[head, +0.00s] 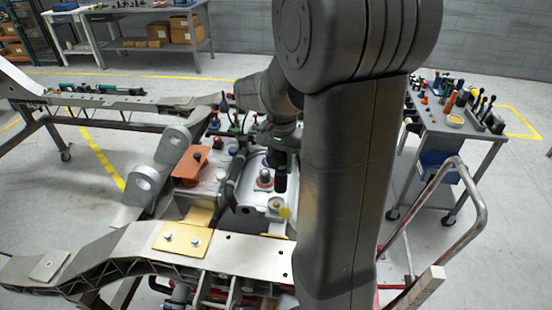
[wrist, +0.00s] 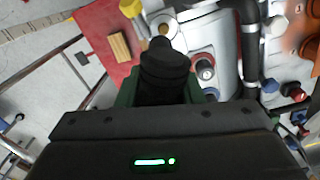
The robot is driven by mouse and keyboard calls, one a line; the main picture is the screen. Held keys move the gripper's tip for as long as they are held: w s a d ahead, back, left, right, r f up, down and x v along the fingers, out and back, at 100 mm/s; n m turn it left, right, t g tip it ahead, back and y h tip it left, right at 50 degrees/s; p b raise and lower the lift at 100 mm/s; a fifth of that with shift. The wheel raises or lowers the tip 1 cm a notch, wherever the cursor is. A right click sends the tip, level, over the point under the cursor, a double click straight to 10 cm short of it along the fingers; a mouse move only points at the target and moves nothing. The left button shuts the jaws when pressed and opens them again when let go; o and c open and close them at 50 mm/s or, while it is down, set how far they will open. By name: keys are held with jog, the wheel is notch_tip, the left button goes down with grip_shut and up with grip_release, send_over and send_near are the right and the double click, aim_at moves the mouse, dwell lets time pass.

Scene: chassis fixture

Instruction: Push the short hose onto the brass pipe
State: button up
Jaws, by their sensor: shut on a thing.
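My gripper (head: 281,158) is shut on the short black hose (head: 280,181), which hangs below it over the white housing. In the wrist view, the green-edged fingers of my gripper (wrist: 163,92) hold the black hose (wrist: 164,66), whose free end points to the top of the picture. What looks like the brass pipe (head: 276,203) stands just below the hose's lower end. A small brass-coloured end (wrist: 164,28) shows just beyond the hose in the wrist view. The hose hides part of this spot, so I cannot tell whether they touch.
A yellow knob (head: 285,212) stands beside the pipe. A tool cart (head: 460,125) stands at right; the left floor is partly clear.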

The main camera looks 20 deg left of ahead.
aim_at(276, 186)
jog(key=shift+s+a+r, duration=0.4)
jog(key=shift+s+r, duration=0.05)
jog(key=shift+s, duration=0.2)
jog(key=shift+f, duration=0.1)
jog(key=shift+f+b, duration=1.8)
jog(key=shift+f, duration=0.2)
jog(key=shift+p, duration=0.3)
jog(key=shift+f, duration=0.15)
jog(key=shift+f+b, duration=1)
jog(key=shift+f, duration=0.25)
jog(key=shift+f+b, duration=0.35)
jog(key=shift+f, duration=0.15)
